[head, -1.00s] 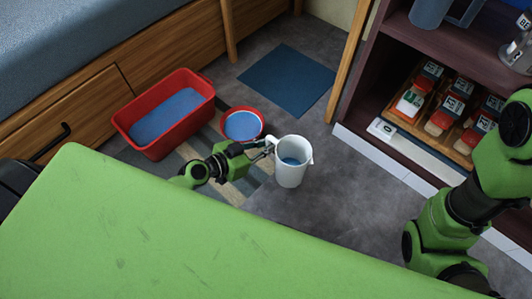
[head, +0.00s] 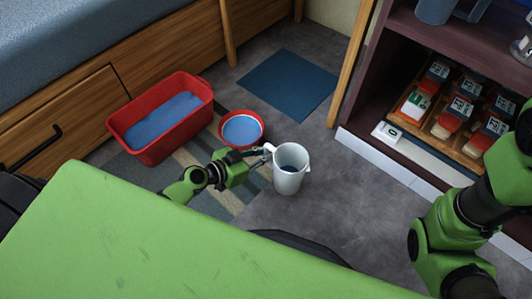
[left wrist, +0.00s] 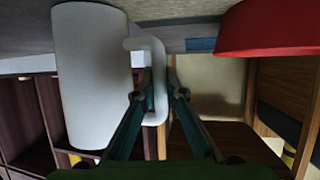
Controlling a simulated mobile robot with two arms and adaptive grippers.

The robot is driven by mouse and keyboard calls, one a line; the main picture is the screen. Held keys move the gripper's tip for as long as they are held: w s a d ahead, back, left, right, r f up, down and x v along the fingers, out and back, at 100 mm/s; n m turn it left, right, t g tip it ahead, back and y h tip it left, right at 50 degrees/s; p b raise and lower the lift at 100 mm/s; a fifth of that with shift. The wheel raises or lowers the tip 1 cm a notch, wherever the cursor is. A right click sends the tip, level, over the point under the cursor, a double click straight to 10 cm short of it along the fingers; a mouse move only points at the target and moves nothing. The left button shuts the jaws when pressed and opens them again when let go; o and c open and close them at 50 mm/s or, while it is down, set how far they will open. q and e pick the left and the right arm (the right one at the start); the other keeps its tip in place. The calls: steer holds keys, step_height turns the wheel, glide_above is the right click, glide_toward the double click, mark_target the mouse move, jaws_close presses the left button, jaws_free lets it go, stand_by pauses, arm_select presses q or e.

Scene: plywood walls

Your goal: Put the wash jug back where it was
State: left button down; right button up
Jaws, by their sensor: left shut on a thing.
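I cannot tell whether the jug's base touches the floor. My right arm shows at the right edge of the head view, but its gripper is not visible.
A red tub (head: 155,148) and a round red bowl (head: 226,139), both with blue inside, stand left of the jug. A blue mat (head: 288,84) lies behind. A dark shelf (head: 400,45) with a wooden tray of jars stands right. A green surface (head: 150,240) fills the front.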

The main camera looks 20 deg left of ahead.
arm_select(q)
steer(key=shift+f, duration=0.15)
steer(key=c, duration=2.1)
jaws_free()
steer(key=shift+r, duration=0.2)
steer(key=p+v, duration=0.1)
steer(key=v, duration=1.1)
